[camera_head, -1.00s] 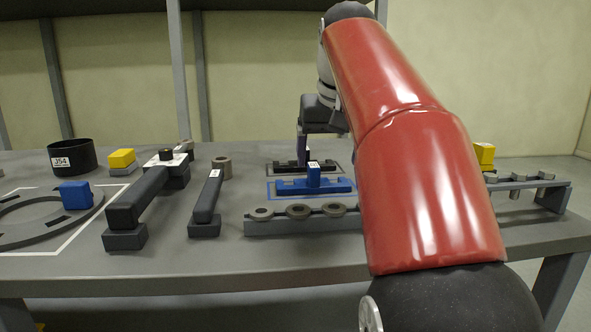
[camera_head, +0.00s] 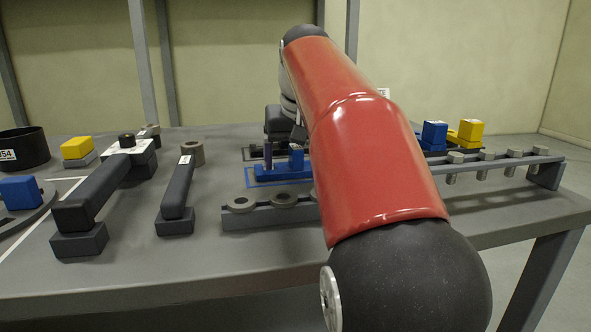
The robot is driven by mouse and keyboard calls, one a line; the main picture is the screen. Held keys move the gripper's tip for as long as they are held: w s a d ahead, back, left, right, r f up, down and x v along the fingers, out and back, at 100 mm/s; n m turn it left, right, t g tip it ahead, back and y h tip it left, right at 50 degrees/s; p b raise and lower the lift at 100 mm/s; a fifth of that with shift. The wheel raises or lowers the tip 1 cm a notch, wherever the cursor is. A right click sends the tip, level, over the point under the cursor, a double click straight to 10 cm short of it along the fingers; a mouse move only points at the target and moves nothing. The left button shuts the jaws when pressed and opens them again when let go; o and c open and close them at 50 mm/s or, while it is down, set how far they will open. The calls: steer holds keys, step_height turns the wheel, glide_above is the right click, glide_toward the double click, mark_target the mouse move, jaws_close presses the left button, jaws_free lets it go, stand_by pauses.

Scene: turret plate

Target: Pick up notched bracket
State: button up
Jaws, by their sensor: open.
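A blue bracket (camera_head: 268,174) with an upright block lies inside a blue outline near the middle of the table. A dark bracket (camera_head: 251,155) lies behind it in a dark outline, mostly hidden by my gripper. I cannot tell which of the two is the notched bracket. My gripper (camera_head: 282,152) is open and low over the blue bracket, with a finger left of the upright block. My red arm hides the right end of the bracket, and contact cannot be made out.
A rail with rings (camera_head: 283,200) runs in front of the blue bracket. Long dark clamps (camera_head: 178,190) stand to the left. A rack with several pegs (camera_head: 487,160) and blue (camera_head: 434,135) and yellow (camera_head: 470,131) blocks are at right. A black cup (camera_head: 24,150) stands far left.

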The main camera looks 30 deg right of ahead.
steer(key=c, duration=1)
steer(key=shift+r, duration=0.1)
